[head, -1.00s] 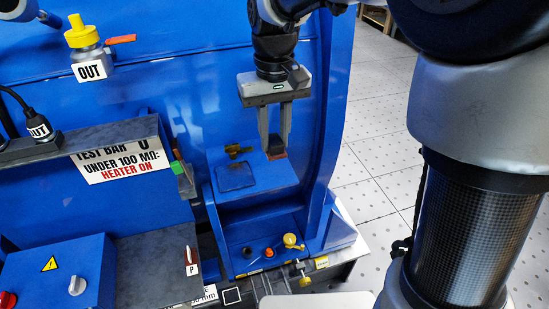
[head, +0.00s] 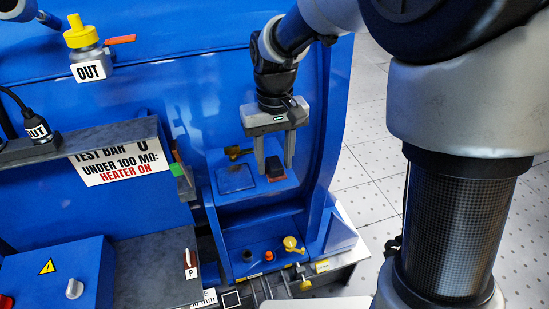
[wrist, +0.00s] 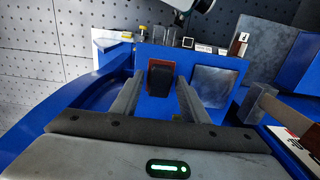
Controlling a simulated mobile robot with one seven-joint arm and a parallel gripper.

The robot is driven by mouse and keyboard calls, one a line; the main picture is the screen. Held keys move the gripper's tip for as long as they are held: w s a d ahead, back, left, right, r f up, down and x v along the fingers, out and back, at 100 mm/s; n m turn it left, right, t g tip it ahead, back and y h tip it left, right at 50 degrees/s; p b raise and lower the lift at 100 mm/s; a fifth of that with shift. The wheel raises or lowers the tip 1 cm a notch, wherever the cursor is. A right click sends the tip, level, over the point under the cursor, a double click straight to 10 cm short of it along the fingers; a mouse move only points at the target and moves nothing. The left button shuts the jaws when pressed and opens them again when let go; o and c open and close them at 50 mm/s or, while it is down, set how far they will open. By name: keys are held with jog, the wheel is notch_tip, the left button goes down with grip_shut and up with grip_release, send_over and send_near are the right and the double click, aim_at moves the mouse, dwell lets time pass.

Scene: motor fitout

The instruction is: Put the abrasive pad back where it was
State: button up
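The abrasive pad is a dark block (head: 275,167) with a reddish-brown layer showing at its base. It rests on the blue ledge (head: 262,196), to the right of a grey square plate (head: 236,178). My gripper (head: 275,160) points down with its fingers apart, one on each side of the block. In the wrist view my gripper (wrist: 159,78) is open, with a visible gap between each finger and the dark block (wrist: 160,80). The reddish layer shows around the block's far and side edges. The grey plate (wrist: 212,84) lies just right of the right finger there.
A curved blue side wall (head: 318,130) stands close on the right. A yellow knob (head: 291,243) and an orange one (head: 268,255) are on the lower step. A sign-bearing bar (head: 80,143) is at the left.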

aim_at(275, 162)
notch_tip(275, 162, up, 12)
jog(key=p, duration=0.2)
jog(key=s+d+r+m+t, duration=0.1)
jog(key=s+d+m+t, duration=0.2)
jog(key=s+d, duration=0.9)
jog(key=shift+s+d+t, duration=0.3)
jog(key=shift+s+t, duration=1)
jog(key=shift+s, duration=1)
jog(key=shift+r, duration=0.1)
